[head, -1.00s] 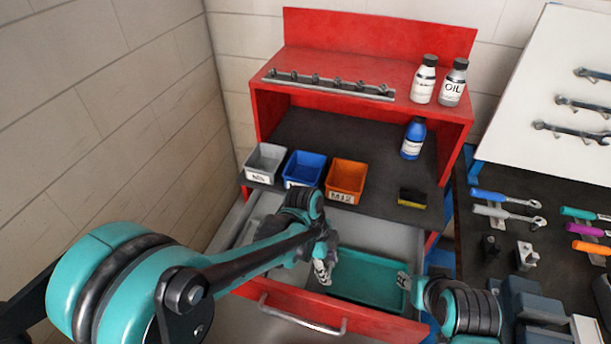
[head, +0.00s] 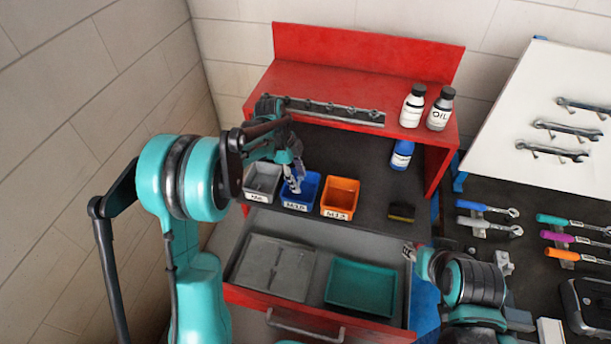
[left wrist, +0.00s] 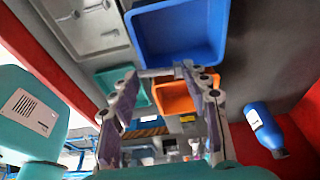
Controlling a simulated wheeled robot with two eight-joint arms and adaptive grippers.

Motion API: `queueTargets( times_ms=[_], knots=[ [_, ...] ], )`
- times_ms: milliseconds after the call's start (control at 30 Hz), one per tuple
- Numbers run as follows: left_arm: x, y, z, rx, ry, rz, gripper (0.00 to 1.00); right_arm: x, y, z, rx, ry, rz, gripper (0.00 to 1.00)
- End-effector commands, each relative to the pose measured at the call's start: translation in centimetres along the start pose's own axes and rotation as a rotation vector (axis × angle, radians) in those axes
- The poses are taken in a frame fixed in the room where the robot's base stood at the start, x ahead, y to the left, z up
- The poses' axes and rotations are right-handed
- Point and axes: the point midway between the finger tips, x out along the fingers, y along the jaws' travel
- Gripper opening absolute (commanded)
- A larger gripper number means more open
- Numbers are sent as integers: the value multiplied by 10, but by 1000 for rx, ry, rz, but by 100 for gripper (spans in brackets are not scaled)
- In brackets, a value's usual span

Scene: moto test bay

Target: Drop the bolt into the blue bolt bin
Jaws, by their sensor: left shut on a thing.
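My left gripper (head: 292,181) points down at the blue bolt bin (head: 313,189), the middle one of three small bins on the bench shelf. In the left wrist view the gripper (left wrist: 164,73) is shut on a small grey bolt (left wrist: 162,72), held crosswise between the fingertips. The blue bin's open inside (left wrist: 180,32) shows just beyond the fingertips there. The bolt is too small to make out in the head view. My right gripper (head: 409,252) is by the right side of the open drawer; its fingers are too small to judge.
A grey bin (head: 262,181) and an orange bin (head: 340,197) flank the blue one. The red upper shelf (head: 350,92) carries a rail and two bottles. The open drawer (head: 318,240) below holds a teal tray (head: 360,288).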

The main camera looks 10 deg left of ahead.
Motion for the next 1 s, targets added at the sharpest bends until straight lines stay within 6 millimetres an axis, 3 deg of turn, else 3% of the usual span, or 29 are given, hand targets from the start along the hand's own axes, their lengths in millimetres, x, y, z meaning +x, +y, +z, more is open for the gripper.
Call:
queueTargets(
  times_ms=[100,267,800,1000],
  knots=[
    [-18,-10,12,-8,1,-2,18,-12,0,-9,0,0,0,40],
    [-20,-14,20,-10,1,-2,18,-13,0,-9,0,0,0,40],
    [34,-14,34,-10,1,-2,18,14,0,10,0,0,0,40],
    [38,-14,35,-10,1,-3,18,15,0,11,0,0,0,40]
  ],
)
